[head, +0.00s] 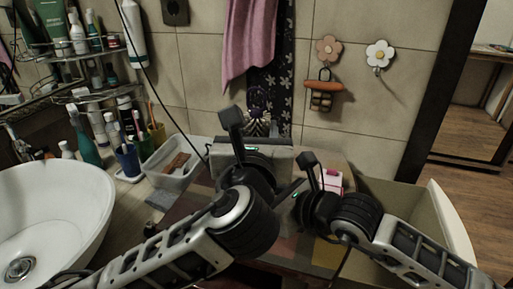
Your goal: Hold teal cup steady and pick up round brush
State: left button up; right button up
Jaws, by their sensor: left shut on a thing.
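My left gripper (252,155) is over the middle of the counter. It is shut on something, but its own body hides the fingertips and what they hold. My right gripper (301,204) is close beside it on the right. Its fingers are hidden too, so I cannot tell whether it is open or shut. I cannot make out a teal cup or a round brush; both may be behind my grippers and arms.
A white basin (85,190) fills the left. A clear tray (172,172), a dark blue cup (127,160) with brushes and shelves of bottles stand behind it. A pink and white box (330,180) is right of my grippers. A cream bin (448,205) stands at right.

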aim_at(257, 90)
pick_arm(q)
notch_tip(257, 90, up, 6)
jog(key=shift+r, duration=0.25)
pick_arm(e)
jog(key=o, duration=1.1)
jog(key=shift+c, duration=0.2)
jog(key=shift+d, duration=0.1)
